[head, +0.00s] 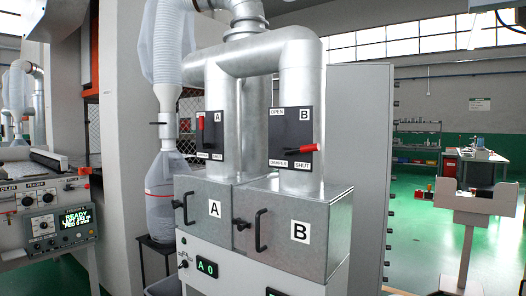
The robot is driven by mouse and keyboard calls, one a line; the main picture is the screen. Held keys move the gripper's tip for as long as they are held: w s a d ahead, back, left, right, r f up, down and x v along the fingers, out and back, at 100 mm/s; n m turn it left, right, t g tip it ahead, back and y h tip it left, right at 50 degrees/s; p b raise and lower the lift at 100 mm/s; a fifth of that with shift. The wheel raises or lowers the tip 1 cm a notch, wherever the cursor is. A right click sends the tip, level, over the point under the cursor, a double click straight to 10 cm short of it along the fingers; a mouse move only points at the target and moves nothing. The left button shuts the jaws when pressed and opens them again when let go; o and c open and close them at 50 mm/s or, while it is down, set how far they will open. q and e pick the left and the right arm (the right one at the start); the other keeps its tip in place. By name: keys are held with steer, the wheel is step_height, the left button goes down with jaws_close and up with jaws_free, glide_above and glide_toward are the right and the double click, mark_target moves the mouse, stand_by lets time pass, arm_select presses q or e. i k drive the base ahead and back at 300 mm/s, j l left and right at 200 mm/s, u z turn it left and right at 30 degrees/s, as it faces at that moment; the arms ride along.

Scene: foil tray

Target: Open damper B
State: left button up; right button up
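Damper B is a black plate (290,128) on the right vertical duct, marked OPEN at the top, B at the upper right, and DAMPER and SHUT along the bottom. Its red lever (303,149) lies about level, with its grip to the right, just above the SHUT mark. Damper A's black plate (212,140) is on the left duct. Its red lever (201,121) stands upright. Neither of my grippers shows in the head view.
Below the dampers are grey metal box A (195,195) and box B (325,205), with black door handles. A tall grey cabinet (362,150) stands just right of duct B. A control console (45,205) is at the left. A pedestal stand (475,210) is at the right, with open green floor between.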

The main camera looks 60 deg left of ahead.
mark_target(283, 152)
steer(key=u, duration=1.45)
